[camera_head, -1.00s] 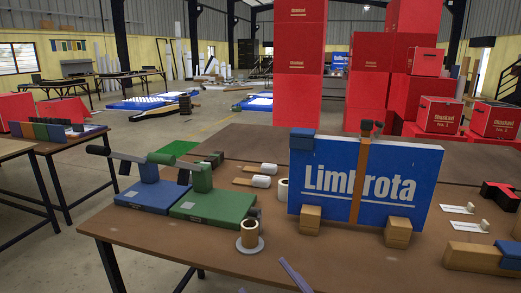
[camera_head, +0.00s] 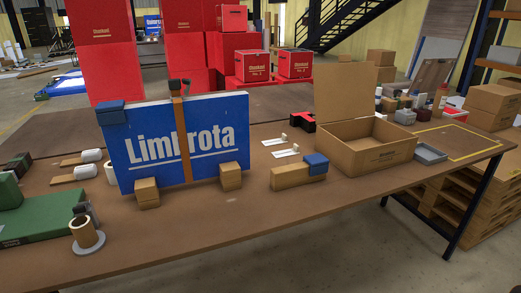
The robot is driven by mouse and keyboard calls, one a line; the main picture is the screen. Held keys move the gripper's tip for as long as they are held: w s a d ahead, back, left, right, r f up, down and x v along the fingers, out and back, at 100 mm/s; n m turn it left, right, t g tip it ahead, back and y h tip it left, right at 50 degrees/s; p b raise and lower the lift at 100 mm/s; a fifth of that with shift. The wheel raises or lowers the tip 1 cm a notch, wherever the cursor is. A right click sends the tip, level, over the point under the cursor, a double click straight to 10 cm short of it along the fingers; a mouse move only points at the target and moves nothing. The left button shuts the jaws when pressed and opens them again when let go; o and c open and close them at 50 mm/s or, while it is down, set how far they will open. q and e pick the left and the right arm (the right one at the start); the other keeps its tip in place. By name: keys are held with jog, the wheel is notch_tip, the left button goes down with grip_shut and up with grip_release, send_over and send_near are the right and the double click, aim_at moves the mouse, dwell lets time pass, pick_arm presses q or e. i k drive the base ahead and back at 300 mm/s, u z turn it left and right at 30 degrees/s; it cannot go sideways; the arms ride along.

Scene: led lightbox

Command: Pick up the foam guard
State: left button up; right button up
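A blue lightbox sign (camera_head: 205,162) lettered "Limbrota" stands upright on the brown table, with a brown strap (camera_head: 181,140) around its middle. A blue foam-like guard (camera_head: 111,112) sits on its top left corner. A similar blue piece (camera_head: 316,163) rests at the right end of a tan block (camera_head: 289,177), right of the sign. I cannot tell for sure which of these is the foam guard. Two tan feet, a left one (camera_head: 146,193) and a right one (camera_head: 230,177), stand at the sign's lower edge. Neither of my grippers is in view.
An open cardboard box (camera_head: 372,155) stands right of the tan block, with a grey tray (camera_head: 430,153) beside it. A green tool base (camera_head: 40,220) and a tan roll on a grey disc (camera_head: 86,235) are at left. The table's front middle is clear.

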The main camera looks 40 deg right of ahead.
aim_at(319, 164)
jog(key=z, duration=1.55)
